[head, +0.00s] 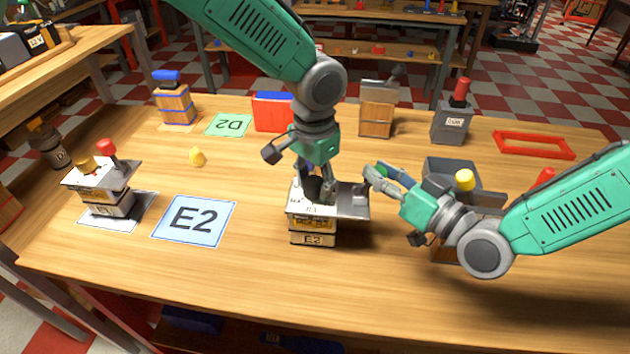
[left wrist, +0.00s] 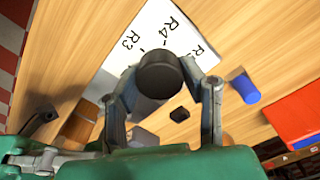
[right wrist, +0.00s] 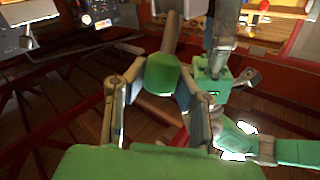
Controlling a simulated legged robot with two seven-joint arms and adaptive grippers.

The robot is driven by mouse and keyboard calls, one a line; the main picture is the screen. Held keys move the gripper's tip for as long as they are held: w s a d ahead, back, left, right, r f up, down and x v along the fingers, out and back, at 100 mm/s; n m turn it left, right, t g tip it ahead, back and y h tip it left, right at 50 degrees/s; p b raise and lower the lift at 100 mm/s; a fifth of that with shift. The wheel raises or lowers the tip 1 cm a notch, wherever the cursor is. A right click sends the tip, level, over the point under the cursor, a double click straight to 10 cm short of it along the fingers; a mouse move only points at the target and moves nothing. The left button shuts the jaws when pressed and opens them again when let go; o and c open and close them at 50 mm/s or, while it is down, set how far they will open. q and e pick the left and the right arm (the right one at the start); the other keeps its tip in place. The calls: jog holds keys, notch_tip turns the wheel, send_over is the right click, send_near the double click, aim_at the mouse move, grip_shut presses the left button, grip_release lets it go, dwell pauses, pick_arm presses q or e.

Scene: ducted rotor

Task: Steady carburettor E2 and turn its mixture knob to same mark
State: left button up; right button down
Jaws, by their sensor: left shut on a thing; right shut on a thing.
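Carburettor E2 (head: 313,239) is a pale box labelled E2 with a white and grey top plate, standing at the middle of the bench. My left gripper (head: 318,188) comes down from above and is shut on its black round mixture knob (left wrist: 160,76). In the left wrist view, the white dial plate (left wrist: 150,30) shows marks R3 and R4 beside the knob; a third is partly hidden. I cannot tell which mark the knob points to. My right gripper (head: 372,176), right of the carburettor, is shut on a green-ended handle (right wrist: 161,76). How that handle joins the carburettor is unclear.
The E2 card (head: 193,221) lies left of the carburettor. Another carburettor (head: 100,190) with red and yellow knobs stands further left. The bench's front is clear.

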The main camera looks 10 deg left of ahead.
aim_at(314, 181)
pick_arm(q)
jog(key=m, duration=0.6)
jog(key=shift+a+m, duration=0.15)
jog(key=shift+m, duration=0.25)
pick_arm(e)
jog(key=shift+d+f, duration=0.1)
dwell(0.3)
pick_arm(q)
jog(key=o, duration=1.1)
jog(key=shift+o, duration=0.2)
jog(key=shift+r, duration=0.1)
notch_tip(314, 181, up, 12)
